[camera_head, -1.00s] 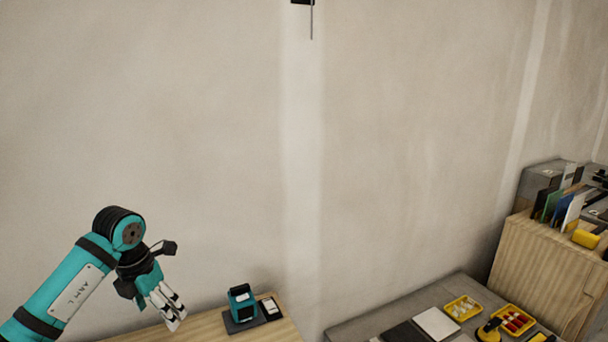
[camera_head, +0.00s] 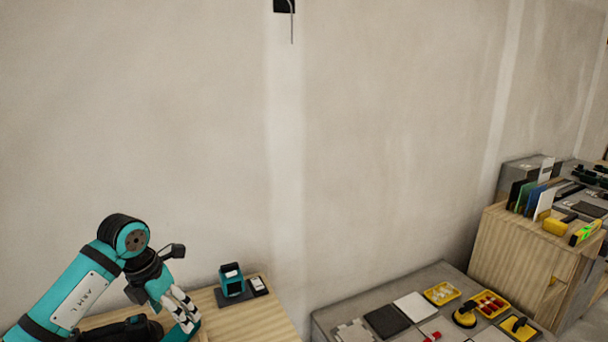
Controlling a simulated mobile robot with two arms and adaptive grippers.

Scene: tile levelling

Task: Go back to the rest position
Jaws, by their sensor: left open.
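My left gripper (camera_head: 184,311) is at the lower left in the head view, on a teal arm that comes in from the left. Its pale fingers point down, apart and empty, over or in front of the wooden table (camera_head: 271,319). A teal and black device (camera_head: 231,280) stands on that table to the right of the gripper, not touching it. My right gripper does not show.
A grey bench (camera_head: 328,319) at the lower right bears dark and white tiles (camera_head: 416,307), yellow trays (camera_head: 441,293) and a yellow-handled tool (camera_head: 465,315). A wooden cabinet (camera_head: 510,251) with upright coloured sheets stands at the far right.

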